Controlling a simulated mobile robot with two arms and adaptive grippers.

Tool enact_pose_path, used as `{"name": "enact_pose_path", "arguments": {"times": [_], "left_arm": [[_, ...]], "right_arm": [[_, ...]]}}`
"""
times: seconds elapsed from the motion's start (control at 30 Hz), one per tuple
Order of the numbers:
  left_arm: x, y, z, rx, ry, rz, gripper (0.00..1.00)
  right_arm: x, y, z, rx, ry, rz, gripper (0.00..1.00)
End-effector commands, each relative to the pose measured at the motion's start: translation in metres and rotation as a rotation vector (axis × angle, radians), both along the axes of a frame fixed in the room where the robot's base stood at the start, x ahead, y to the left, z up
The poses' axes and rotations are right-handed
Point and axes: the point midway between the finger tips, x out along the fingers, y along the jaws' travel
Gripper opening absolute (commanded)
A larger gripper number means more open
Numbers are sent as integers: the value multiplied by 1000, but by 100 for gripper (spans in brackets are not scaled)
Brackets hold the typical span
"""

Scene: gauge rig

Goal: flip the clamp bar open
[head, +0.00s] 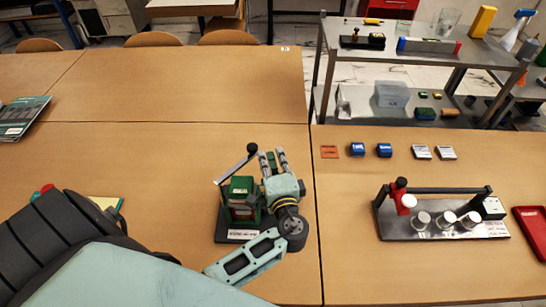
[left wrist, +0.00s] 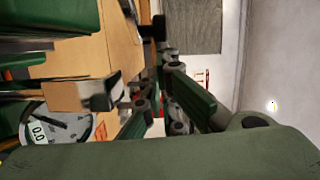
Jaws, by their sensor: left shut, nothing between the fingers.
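The dark clamp bar (head: 448,190) lies level across the back of a grey base plate (head: 400,232) on the right table. A red piece with a black knob (head: 402,192) is at its left end, and a white block (head: 492,207) is near its right end. Several pale round parts, including one (head: 446,219), stand in front of the bar. My left gripper (head: 272,158) is shut and empty, well to the left of the bar, over and beside a green device (head: 240,198). My right gripper is not in view.
The green device has a lever with a black knob (head: 252,148). The left wrist view shows a dial (left wrist: 62,126) close by. The back left table is clear.

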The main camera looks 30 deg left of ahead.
Motion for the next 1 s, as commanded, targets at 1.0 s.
{"name": "enact_pose_path", "arguments": {"times": [1.0], "left_arm": [[23,49,-7,-2,-6,342,0]], "right_arm": [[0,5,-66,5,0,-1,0]]}}
